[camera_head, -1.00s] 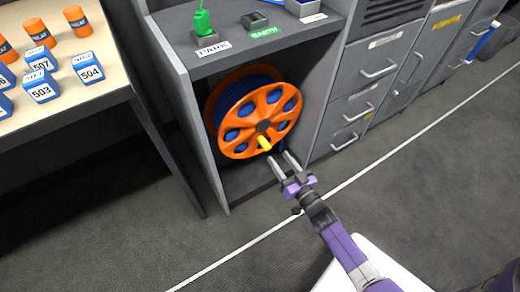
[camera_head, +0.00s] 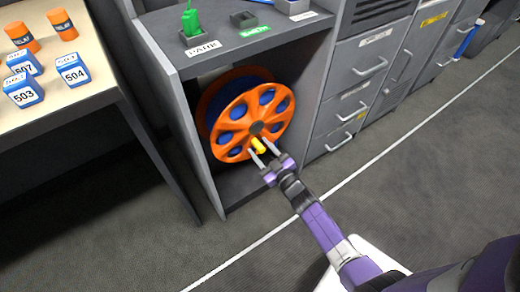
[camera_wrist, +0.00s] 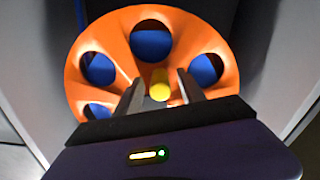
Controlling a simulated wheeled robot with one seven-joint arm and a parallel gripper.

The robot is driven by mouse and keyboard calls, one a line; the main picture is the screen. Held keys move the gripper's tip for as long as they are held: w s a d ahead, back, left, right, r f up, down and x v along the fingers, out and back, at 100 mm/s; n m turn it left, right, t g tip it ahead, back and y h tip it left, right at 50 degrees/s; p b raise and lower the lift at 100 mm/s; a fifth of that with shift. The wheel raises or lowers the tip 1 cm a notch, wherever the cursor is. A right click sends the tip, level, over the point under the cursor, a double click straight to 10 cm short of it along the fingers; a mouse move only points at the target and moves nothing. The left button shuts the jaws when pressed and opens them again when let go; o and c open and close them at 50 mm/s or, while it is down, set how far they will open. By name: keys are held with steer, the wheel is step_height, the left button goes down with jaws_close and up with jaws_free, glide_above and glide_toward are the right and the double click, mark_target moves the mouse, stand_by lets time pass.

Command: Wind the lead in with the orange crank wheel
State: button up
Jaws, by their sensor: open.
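The orange crank wheel (camera_head: 238,123) stands upright in the open grey cubby, with blue lead wound behind it that shows through its holes. A yellow handle (camera_head: 258,145) sticks out from the lower part of its face. My gripper (camera_head: 261,148) is open, with its two fingers one on each side of the handle. In the wrist view the handle (camera_wrist: 160,85) shows between the fingers, and the wheel (camera_wrist: 118,42) fills the space behind. I cannot tell whether either finger touches the handle.
The cubby's side walls (camera_head: 172,128) stand close on both sides of the wheel. Its top (camera_head: 220,34) carries a green plug (camera_head: 190,20) in a socket marked PARK and an empty EARTH socket (camera_head: 243,19). Grey drawers (camera_head: 345,107) stand right, a table (camera_head: 72,99) left.

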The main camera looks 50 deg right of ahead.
steer(key=shift+w, duration=0.25)
steer(key=shift+c, duration=0.2)
jaws_close()
stand_by(1.1)
